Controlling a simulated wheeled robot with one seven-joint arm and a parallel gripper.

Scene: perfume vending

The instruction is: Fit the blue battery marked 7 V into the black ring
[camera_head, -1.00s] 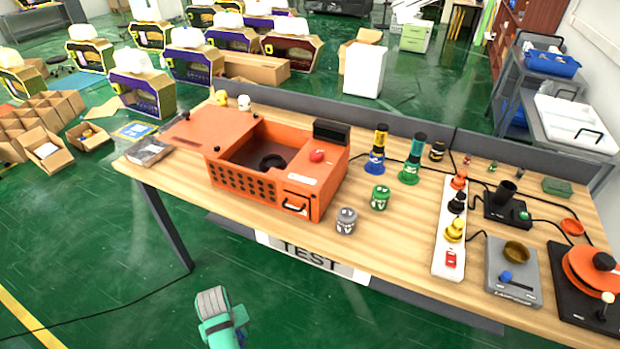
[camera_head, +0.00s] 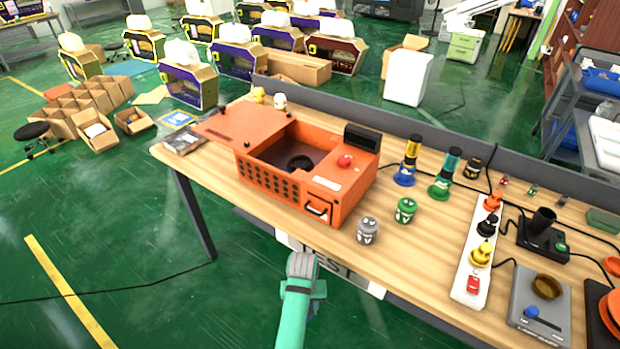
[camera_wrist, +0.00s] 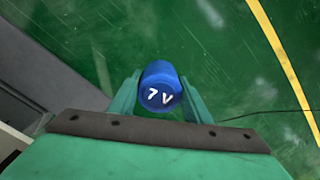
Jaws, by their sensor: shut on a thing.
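The blue battery (camera_wrist: 160,88) marked 7 V shows in the wrist view, its marked face towards the camera. My gripper (camera_wrist: 160,97) is shut on it, one green finger on each side, with the green floor behind. In the head view my green arm end (camera_head: 301,272) is in front of the table's near edge, and the battery cannot be made out there. A black ring (camera_head: 300,162) lies inside the open orange box (camera_head: 262,184) on the table, partly hidden by the box's walls.
A grey battery (camera_head: 367,231) and a green battery (camera_head: 405,211) stand right of the box. Blue (camera_head: 408,163) and green (camera_head: 444,176) stands hold objects behind them. A white strip (camera_head: 466,282) lies further right. The table's front edge (camera_head: 222,208) is near my arm.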

